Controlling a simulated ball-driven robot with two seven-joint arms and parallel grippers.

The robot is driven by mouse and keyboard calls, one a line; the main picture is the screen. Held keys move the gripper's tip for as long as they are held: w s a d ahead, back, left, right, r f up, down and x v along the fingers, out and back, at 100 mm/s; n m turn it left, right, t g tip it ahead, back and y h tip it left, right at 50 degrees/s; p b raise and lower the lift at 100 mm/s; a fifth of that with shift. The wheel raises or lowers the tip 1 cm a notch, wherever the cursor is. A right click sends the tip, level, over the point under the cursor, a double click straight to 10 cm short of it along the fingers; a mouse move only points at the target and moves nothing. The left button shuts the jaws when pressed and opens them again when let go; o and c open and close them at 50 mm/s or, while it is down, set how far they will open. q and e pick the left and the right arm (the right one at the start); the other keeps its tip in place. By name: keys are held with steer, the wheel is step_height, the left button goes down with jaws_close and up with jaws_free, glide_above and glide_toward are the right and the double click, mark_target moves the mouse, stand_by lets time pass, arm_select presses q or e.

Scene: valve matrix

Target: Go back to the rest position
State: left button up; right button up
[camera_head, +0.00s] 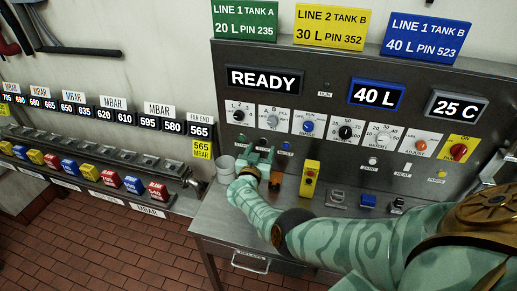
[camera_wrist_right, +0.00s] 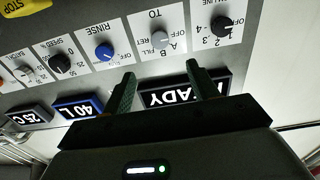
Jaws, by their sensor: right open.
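My right gripper (camera_head: 262,160) is in front of the left part of the control panel (camera_head: 340,80), above the steel bench. The arm behind it is pale green and comes in from the right. In the right wrist view the two fingers of my right gripper (camera_wrist_right: 161,75) stand apart with nothing between them. They point toward the panel, which looks upside down there, near the READY display (camera_wrist_right: 180,95) and the selector knobs. Whether the fingers touch the panel cannot be told. My left gripper is not in view.
A pale cup (camera_head: 225,168) stands beside the right gripper. A yellow box with buttons (camera_head: 310,180) stands on the steel bench (camera_head: 228,222) to its right. A row of coloured valve blocks (camera_head: 108,178) runs along the left wall. Tiled floor (camera_head: 95,245) is clear at lower left.

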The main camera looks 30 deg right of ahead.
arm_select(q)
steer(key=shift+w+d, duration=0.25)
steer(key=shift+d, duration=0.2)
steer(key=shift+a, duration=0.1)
